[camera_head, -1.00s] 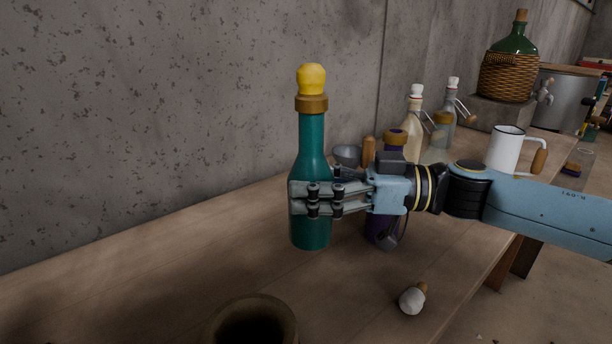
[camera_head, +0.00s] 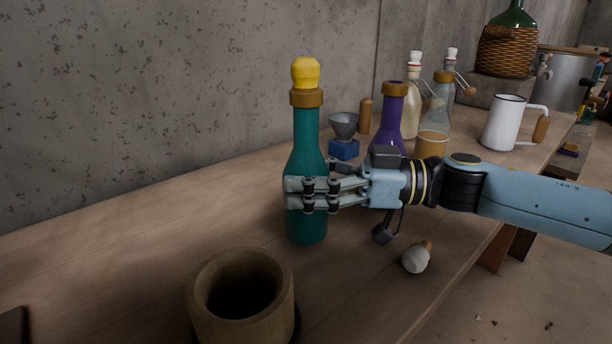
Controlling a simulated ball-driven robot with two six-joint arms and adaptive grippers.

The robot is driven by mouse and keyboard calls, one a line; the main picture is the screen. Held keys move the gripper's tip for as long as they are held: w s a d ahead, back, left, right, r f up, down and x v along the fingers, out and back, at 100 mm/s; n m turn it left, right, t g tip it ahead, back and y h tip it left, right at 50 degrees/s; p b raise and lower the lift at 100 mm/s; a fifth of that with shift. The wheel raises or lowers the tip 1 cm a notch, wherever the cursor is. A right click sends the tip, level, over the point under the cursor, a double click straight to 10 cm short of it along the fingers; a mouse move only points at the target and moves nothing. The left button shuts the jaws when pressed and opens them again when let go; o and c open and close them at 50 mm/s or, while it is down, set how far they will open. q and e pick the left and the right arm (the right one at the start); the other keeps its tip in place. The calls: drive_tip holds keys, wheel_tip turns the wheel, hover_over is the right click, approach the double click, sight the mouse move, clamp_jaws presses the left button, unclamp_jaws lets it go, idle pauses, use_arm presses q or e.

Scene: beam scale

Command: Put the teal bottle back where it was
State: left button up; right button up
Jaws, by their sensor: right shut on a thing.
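The teal bottle (camera_head: 306,145) with a gold collar and a yellow stopper is upright in the middle of the head view. My right gripper (camera_head: 304,194) comes in from the right and is shut around the bottle's lower body. The bottle's base is near the wooden table (camera_head: 150,235); I cannot tell whether it touches. My left gripper is not in view.
A round brown pot (camera_head: 240,310) stands in front, left of the bottle. A white stopper (camera_head: 416,258) lies at front right. A purple bottle (camera_head: 392,120), a grey funnel (camera_head: 344,125) and a white mug (camera_head: 503,124) stand behind.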

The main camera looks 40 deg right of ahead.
sight(307, 108)
drive_tip(key=shift+s+f+b, duration=0.1)
drive_tip(key=shift+f+b, duration=0.2)
idle(0.4)
drive_tip(key=shift+f, duration=0.15)
drive_tip(key=shift+s+f+b, duration=0.25)
drive_tip(key=shift+f+b, duration=0.05)
drive_tip(key=shift+f, duration=0.1)
drive_tip(key=shift+s+f, duration=0.2)
drive_tip(key=shift+f, duration=0.05)
drive_tip(key=o, duration=1.8)
drive_tip(key=shift+f, duration=0.1)
drive_tip(key=shift+w+r, duration=0.1)
drive_tip(key=shift+r, duration=0.35)
drive_tip(key=shift+n, duration=0.3)
wheel_tip(307, 108, up, 11)
drive_tip(key=shift+w+a+r, duration=0.15)
drive_tip(key=shift+r, duration=0.15)
